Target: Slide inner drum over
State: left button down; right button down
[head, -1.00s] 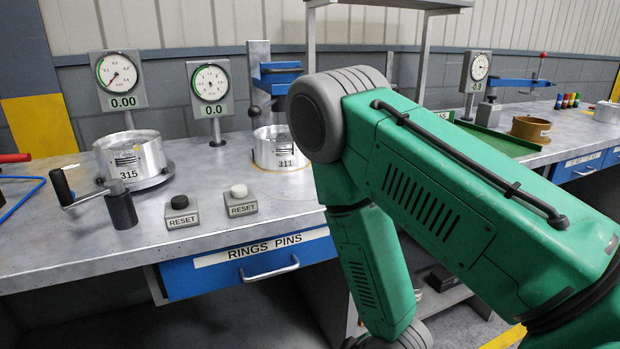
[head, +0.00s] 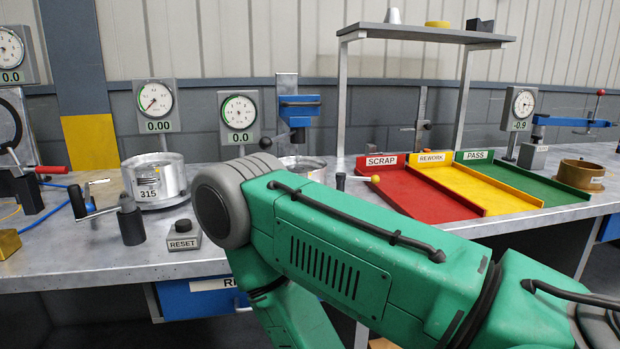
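A silver metal drum marked 315 (head: 170,185) sits upright on a low round base on the grey bench at the left. A second silver drum (head: 312,170) stands farther right, mostly hidden behind my green right arm; only part of its top shows. I cannot tell which of the two is the inner drum. My green right arm crosses the lower middle from the right, its elbow in front of the bench. Neither gripper shows in the head view.
A crank handle (head: 131,222) and a black RESET button (head: 182,228) stand by the 315 drum. Dial gauges (head: 156,102) stand behind. Red SCRAP (head: 408,196), yellow REWORK (head: 475,185) and green PASS (head: 530,178) trays lie right of centre. A brown ring (head: 583,176) lies far right.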

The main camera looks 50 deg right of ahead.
aim_at(299, 178)
jog(key=k+l+u, duration=0.15)
jog(key=k+l, duration=0.25)
jog(key=l, duration=0.3)
jog(key=k+l+u, duration=0.15)
jog(key=k+l, duration=0.25)
jog(key=l, duration=0.25)
jog(key=k+l+u, duration=0.15)
jog(key=k+l, duration=0.35)
